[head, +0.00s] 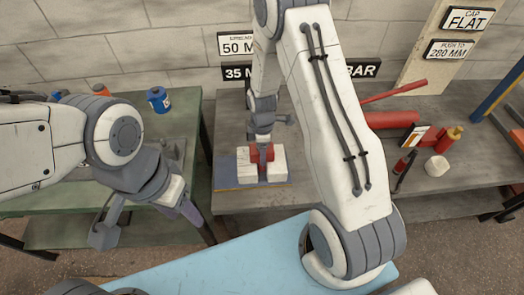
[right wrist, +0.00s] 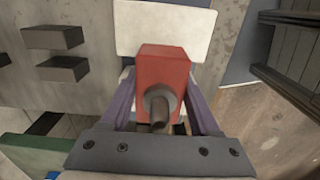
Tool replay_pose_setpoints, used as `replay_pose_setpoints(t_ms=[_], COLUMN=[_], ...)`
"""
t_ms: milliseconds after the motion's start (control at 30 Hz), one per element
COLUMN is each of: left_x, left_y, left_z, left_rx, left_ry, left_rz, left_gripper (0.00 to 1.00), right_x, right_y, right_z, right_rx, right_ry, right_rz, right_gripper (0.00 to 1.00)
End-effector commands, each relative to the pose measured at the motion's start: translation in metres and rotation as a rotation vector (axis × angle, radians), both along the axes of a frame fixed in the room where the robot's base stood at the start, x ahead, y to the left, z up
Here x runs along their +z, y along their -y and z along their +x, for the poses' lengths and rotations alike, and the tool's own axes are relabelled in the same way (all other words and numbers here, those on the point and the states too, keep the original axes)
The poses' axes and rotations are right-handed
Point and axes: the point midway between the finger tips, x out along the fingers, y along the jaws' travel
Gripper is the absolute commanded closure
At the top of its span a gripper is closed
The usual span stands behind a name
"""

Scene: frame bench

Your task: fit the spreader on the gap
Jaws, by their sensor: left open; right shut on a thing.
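The red spreader (head: 262,154) is at the white blocks on the bench, between a left white block (head: 246,171) and a right white block (head: 277,166). My right gripper (head: 262,140) is above them, shut on the spreader. In the right wrist view the red spreader (right wrist: 163,72) sits between the purple fingers, its grey round stub facing the camera. A white block (right wrist: 165,24) shows beyond it. The gap is mostly hidden, and I cannot tell how deep the spreader sits. My left gripper (head: 148,223) is open and empty, away at the left.
A blue plate (head: 224,172) lies under the white blocks on the grey bench (head: 330,180). A red cylinder, bottles and tools lie at the right. A green table (head: 60,207) with a blue can (head: 158,100) stands at left. My right arm hides the bench middle.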

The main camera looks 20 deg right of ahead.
Motion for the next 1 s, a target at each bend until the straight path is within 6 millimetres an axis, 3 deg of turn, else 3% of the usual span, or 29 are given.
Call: replay_pose_setpoints(t_ms=[567,600,667,1000], left_x=[-0.009,-0.008,-0.008,-0.009], left_y=[0.0,0.0,0.0,0.0], left_z=[0.0,0.0,0.0,0.0], left_rx=[0.0,0.0,0.0,0.0], left_ry=[0.0,0.0,0.0,0.0], left_rz=[0.0,0.0,0.0,0.0], left_gripper=[0.5,0.5,0.5,0.5], right_x=[-0.012,-0.011,-0.011,-0.011], right_y=[0.0,0.0,0.0,0.0], right_z=[0.001,0.001,0.001,0.0], right_rx=[0.0,0.0,0.0,0.0], right_ry=[0.003,0.003,0.003,0.0], right_rz=[0.0,0.0,0.0,0.0], right_gripper=[1.0,0.22,0.03,0.03])
